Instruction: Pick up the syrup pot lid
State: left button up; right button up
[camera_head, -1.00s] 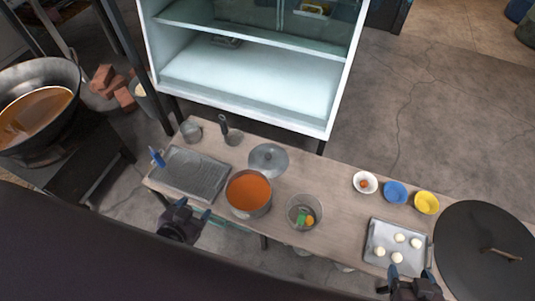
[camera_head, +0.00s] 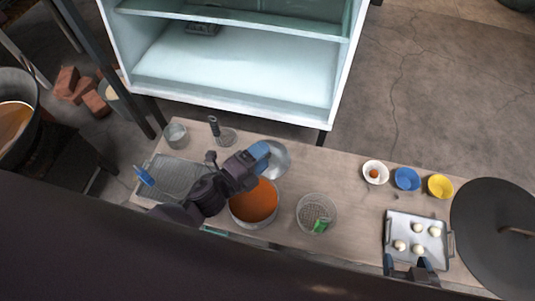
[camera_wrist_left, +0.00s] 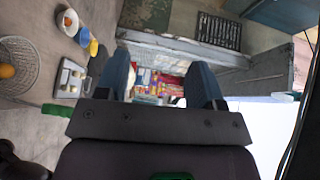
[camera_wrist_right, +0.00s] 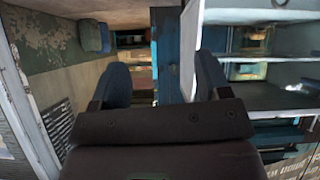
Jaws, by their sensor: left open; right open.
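The syrup pot lid, a round grey metal lid (camera_head: 281,161), lies on the table just behind the syrup pot (camera_head: 254,221), which is uncovered and holds orange syrup. My left gripper (camera_head: 264,154) is open and empty and overlaps the lid's left part in the head view, hiding it. I cannot tell whether it touches the lid. The left wrist view shows its fingers apart (camera_wrist_left: 158,78), with no lid between them. My right gripper (camera_head: 405,264) is open and empty at the front edge of the dough tray. Its fingers also show apart in the right wrist view (camera_wrist_right: 162,80).
A grey tray (camera_head: 178,178) and a metal cup (camera_head: 175,136) are at the left. A wire basket (camera_head: 317,209) stands right of the pot. Bowls (camera_head: 407,179), a dough tray (camera_head: 414,231) and a large dark lid (camera_head: 497,230) are at the right. A white cabinet (camera_head: 235,82) is behind.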

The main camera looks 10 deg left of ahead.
pick_arm(q)
jog(key=w+d+f+m+g+h+b, duration=0.1)
jog(key=d+f+m+g+h, duration=0.25)
jog(key=m, duration=0.45)
jog(key=w+d+f+m+g+h+b, duration=0.25)
jog(key=d+m, duration=0.25)
jog(key=m, duration=0.3)
jog(key=m+g+y+b, duration=0.9)
jog(key=m+y, duration=0.6)
jog(key=m, duration=1.2)
send_over(268, 155)
notch_tip(268, 155, down, 23)
jog(key=shift+w+f, duration=0.15)
jog(key=shift+f, duration=0.45)
notch_tip(268, 155, down, 4)
jog(key=shift+a+f+b, duration=0.15)
jog(key=shift+b, duration=1)
jog(key=shift+f, duration=0.25)
jog(key=shift+w, duration=0.1)
pick_arm(e)
notch_tip(268, 155, down, 8)
jog(key=n, duration=0.1)
jog(key=shift+w+a+t+y, duration=0.15)
jog(key=shift+t+y, duration=0.15)
jog(key=shift+t, duration=0.1)
